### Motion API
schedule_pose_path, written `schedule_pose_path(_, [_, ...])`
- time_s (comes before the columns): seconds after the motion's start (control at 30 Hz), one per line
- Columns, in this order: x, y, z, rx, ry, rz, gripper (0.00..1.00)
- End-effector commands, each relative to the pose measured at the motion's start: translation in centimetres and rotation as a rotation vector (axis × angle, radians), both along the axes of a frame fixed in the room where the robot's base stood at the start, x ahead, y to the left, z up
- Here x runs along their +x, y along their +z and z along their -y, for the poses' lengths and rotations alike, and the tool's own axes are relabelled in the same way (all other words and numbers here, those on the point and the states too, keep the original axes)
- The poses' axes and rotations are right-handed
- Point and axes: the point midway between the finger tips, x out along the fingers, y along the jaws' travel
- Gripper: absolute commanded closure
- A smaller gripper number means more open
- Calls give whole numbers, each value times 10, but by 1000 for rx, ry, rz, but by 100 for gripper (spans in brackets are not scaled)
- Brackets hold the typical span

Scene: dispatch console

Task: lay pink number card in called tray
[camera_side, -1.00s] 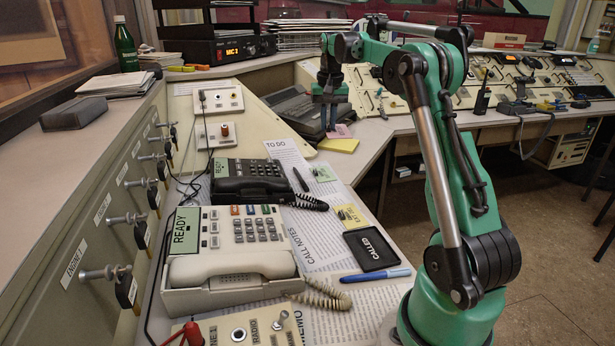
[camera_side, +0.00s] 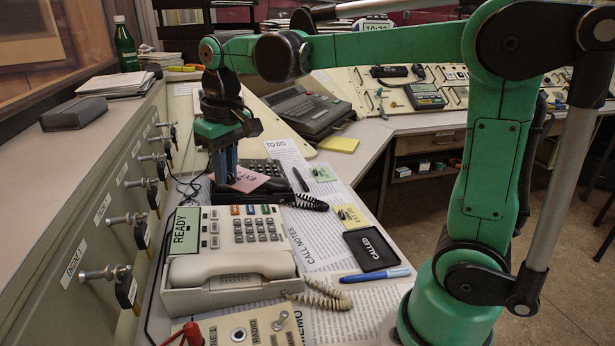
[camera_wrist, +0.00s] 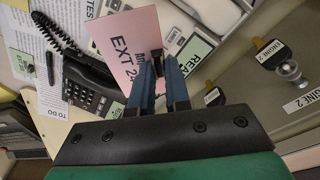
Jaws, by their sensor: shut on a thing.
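My gripper is shut on the card's edge, above the black phone (camera_side: 262,168) and behind the cream phone. In the wrist view the pink card (camera_wrist: 122,45) sticks out from between the blue fingers (camera_wrist: 160,65). The called tray (camera_side: 371,249) is a flat black tray lettered "CALLED". It lies on the papers to the right of the cream phone, apart from my gripper, with nothing on it.
The cream phone (camera_side: 232,255) stands left of the tray. A blue pen (camera_side: 376,275) lies just in front of the tray, and a yellow card (camera_side: 350,215) just behind it. A green card (camera_side: 323,174) and a yellow pad (camera_side: 339,145) lie farther back.

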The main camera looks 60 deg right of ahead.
Motion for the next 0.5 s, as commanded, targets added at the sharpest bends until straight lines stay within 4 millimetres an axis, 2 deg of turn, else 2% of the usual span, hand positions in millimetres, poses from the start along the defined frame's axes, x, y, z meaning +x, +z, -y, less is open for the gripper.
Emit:
schedule_pose_path(0.1, [-7,-3,-15,0,54,0,100])
schedule_pose_path(0.23, [-11,-2,-10,0,41,0,100])
schedule_pose_path(0.37, [-27,8,24,0,-66,1,100])
schedule_pose_path(0.5, [-64,23,76,0,-260,1,100])
